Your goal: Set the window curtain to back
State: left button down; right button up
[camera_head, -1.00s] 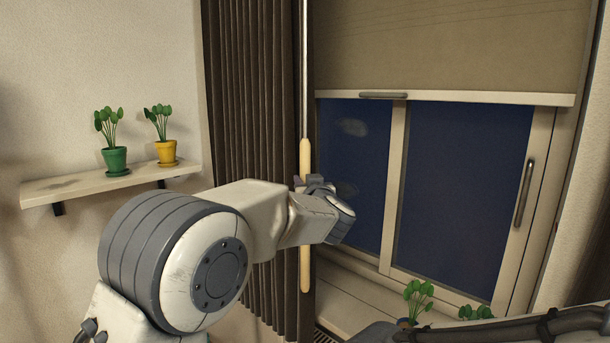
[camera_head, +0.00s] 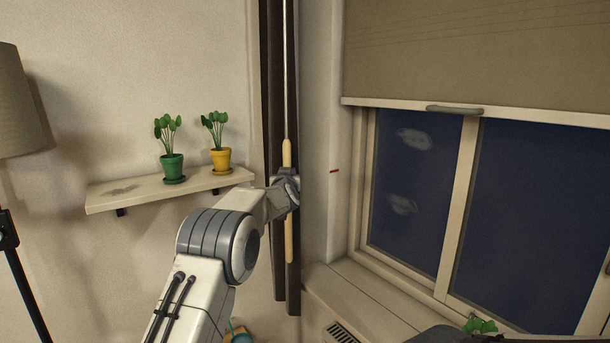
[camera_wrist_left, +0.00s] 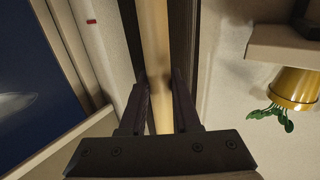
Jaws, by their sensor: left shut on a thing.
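The dark brown curtain (camera_head: 273,90) hangs as a narrow bunched strip at the left side of the window (camera_head: 420,190), against the wall corner. A thin wand with a pale wooden handle (camera_head: 288,235) hangs upright in front of it. My left gripper (camera_head: 287,188) is shut on this handle at about its middle. In the left wrist view the handle (camera_wrist_left: 153,40) runs between the two dark fingers (camera_wrist_left: 160,100), with dark curtain on both sides. The glass is clear of the curtain. My right gripper is not in view.
A wall shelf (camera_head: 105,202) with a green pot (camera_head: 172,167) and a yellow pot (camera_head: 220,160) is close behind my left arm. A floor lamp (camera_head: 18,105) stands at far left. A roller blind (camera_head: 470,50) covers the window top. The sill (camera_head: 370,300) is below.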

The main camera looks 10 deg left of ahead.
pick_arm(q)
jog(key=shift+w+a+r, duration=0.15)
jog(key=shift+w+a, duration=0.5)
jog(key=shift+a, duration=0.3)
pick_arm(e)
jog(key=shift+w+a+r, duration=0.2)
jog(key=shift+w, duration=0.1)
pick_arm(q)
jog(key=c, duration=0.9)
grip_release()
jog(key=shift+o, duration=1.4)
jog(key=shift+w, duration=0.15)
jog(key=shift+d, duration=0.2)
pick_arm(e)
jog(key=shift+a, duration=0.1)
pick_arm(q)
jog(key=shift+d+f, duration=0.15)
jog(key=shift+f, duration=0.05)
